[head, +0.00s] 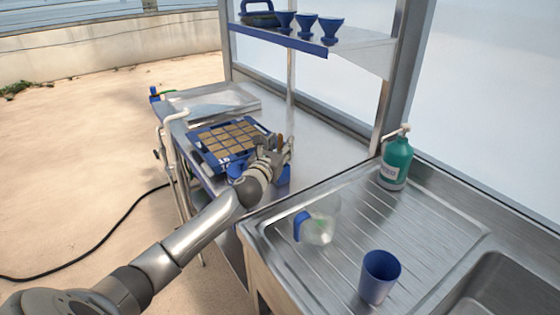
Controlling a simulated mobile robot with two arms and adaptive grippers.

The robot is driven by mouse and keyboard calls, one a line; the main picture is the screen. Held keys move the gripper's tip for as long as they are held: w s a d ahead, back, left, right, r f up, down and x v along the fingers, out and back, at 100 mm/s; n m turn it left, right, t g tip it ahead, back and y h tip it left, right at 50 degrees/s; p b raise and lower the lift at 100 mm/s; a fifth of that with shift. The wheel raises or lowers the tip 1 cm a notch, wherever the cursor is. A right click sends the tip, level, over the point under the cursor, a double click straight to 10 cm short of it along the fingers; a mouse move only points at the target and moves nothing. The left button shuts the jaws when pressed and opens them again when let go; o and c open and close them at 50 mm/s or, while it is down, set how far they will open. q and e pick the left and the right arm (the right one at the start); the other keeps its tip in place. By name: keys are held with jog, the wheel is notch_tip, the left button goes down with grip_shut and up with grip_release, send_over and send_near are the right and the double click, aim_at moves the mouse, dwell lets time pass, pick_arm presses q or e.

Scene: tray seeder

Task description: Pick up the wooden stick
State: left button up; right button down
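My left gripper (281,150) is at the right edge of the seed tray, over the metal table. Its fingers point away from me, and the hand hides what lies under it. A small brown upright piece (280,140), which looks like the wooden stick, shows at the fingertips. I cannot tell whether the fingers are shut on it or only beside it. The blue seed tray (205,139) with brown square cells lies just left of the gripper. My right gripper is not in view.
A teal bottle (396,163), a clear jug with a blue handle (318,228) and a blue cup (379,277) stand on the sink drainboard. A shallow metal tray (222,101) lies behind the seed tray. Blue funnel-shaped cups (306,25) stand on the shelf above.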

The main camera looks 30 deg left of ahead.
pick_arm(q)
grip_shut()
